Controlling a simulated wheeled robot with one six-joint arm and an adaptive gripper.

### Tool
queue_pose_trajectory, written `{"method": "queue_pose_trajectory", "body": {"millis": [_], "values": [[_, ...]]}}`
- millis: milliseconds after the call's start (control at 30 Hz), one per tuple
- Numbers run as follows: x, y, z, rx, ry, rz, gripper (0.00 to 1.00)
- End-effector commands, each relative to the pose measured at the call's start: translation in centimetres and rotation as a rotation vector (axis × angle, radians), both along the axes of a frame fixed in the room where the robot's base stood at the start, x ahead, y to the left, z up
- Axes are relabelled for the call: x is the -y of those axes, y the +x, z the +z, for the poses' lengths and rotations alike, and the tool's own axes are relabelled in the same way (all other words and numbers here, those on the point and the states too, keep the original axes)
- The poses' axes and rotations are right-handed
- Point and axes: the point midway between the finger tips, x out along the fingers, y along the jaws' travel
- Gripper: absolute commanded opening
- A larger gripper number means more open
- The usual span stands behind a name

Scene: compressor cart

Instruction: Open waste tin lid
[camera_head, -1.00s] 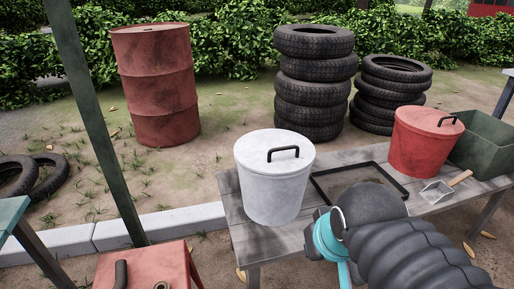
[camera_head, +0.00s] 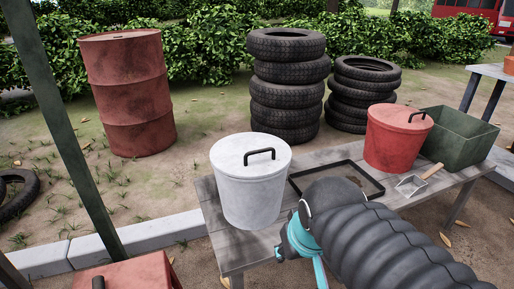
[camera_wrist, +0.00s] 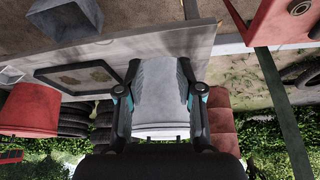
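A white tin (camera_head: 247,200) with a closed lid and a black arched handle (camera_head: 260,157) stands upright at the left end of a grey wooden bench. A red tin (camera_head: 390,145), also lidded with a black handle, stands farther right on the bench. My gripper (camera_wrist: 160,62) is open and empty in the wrist view, which is upside down. The white tin (camera_wrist: 160,95) appears between its fingers there, beyond them. In the head view my dark ribbed arm hides most of the gripper, right of the white tin.
The bench (camera_head: 225,235) also holds a black-rimmed tray (camera_head: 297,189), a scoop (camera_head: 412,185) and a green bin (camera_head: 462,137). A red drum (camera_head: 127,95) and stacked tyres (camera_head: 290,85) stand behind.

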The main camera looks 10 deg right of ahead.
Motion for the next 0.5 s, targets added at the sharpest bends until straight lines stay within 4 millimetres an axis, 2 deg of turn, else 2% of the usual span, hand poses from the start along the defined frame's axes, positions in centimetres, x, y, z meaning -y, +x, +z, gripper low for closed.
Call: {"method": "queue_pose_trajectory", "body": {"millis": [67, 167, 333, 500], "values": [[0.1, 1.9, -0.1, -0.02, 0.0, -0.003, 0.36], [0.2, 5.0, 1.2, -0.026, 0.002, -0.007, 0.36], [0.4, 10.8, 4.1, -0.049, -0.02, 0.05, 0.36], [0.6, 16.9, 7.5, -0.08, -0.086, 0.225, 0.36]]}}
